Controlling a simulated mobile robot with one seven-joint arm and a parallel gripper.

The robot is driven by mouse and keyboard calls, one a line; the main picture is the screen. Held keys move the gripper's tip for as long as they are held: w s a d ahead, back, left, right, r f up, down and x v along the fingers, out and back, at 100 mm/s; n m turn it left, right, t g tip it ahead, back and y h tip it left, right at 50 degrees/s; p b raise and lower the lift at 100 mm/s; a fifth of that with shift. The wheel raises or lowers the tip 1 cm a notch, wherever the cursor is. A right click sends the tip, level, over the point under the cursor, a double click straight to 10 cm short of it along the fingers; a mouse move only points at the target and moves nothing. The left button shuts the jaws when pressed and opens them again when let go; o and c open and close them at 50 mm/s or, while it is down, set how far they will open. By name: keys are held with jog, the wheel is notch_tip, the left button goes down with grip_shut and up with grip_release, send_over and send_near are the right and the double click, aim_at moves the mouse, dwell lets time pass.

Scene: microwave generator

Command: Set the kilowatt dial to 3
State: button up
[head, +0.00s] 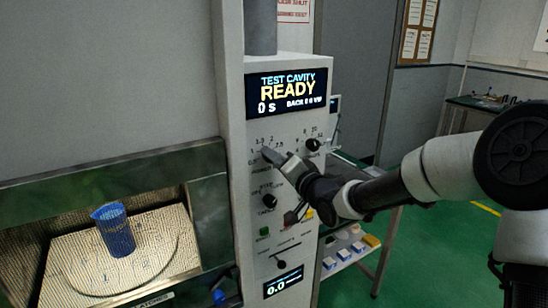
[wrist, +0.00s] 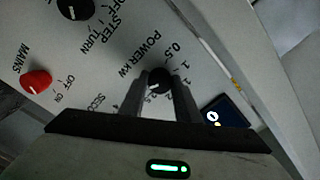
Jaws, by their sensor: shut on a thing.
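The kilowatt dial (wrist: 159,76) is a small black knob beside the print "POWER kW" in the wrist view. Scale marks 0.5 and 1 show beyond it, and other marks are hidden by my fingers. A short white pointer line on its face points to the lower left in that view. My gripper (wrist: 160,90) is shut on the dial, one finger on each side. In the head view my gripper (head: 272,155) is at the upper left of the control panel (head: 240,165) and hides the dial.
A display (head: 287,91) above reads "TEST CAVITY READY" and 0 s. A second black knob (head: 313,145) lies to the right, and another (head: 269,201) below. The red mains knob (wrist: 36,81) is nearby. A blue cup (head: 114,232) stands in the open cavity.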

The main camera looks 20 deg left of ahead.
dwell(0.5)
jog(key=o, duration=1)
jog(key=shift+o, duration=0.2)
jog(key=v, duration=1.7)
jog(key=shift+s, duration=0.25)
jog(key=shift+d, duration=0.2)
